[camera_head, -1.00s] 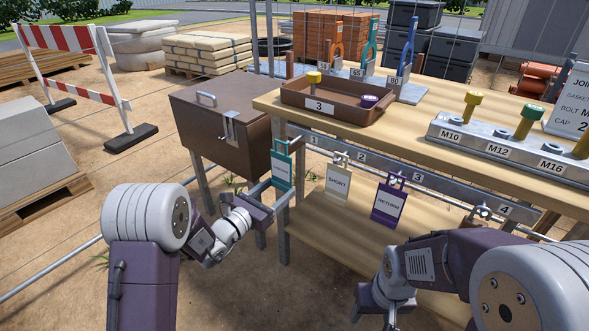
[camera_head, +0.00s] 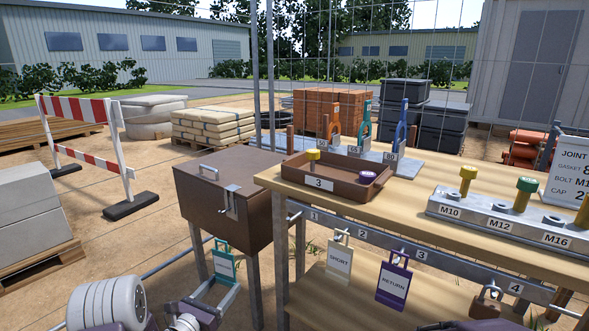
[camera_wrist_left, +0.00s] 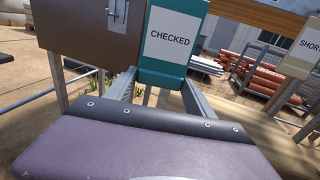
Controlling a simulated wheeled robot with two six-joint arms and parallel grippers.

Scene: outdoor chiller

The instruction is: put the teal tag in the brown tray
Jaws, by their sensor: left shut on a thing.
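The teal tag (camera_head: 224,268), with a white card, is in my left gripper (camera_head: 220,288), in front of and below the brown metal box. In the left wrist view the tag (camera_wrist_left: 164,72) reads CHECKED, and its lower part is between the fingers of the left gripper (camera_wrist_left: 160,86). The left gripper is shut on it. The tag is apart from the rail of hooks. The brown tray (camera_head: 285,172), labelled 3, is on the wooden table, above and to the right of the tag. It holds a yellow-topped piece and a purple round piece.
The numbered rail (camera_head: 370,238) under the table edge bears a cream SHORT tag (camera_head: 340,258), a purple RETURN tag (camera_head: 393,284) and a brown padlock (camera_head: 487,301). The brown metal box (camera_head: 225,190) stands left of the table. A bolt block (camera_head: 480,212) stands right of the tray.

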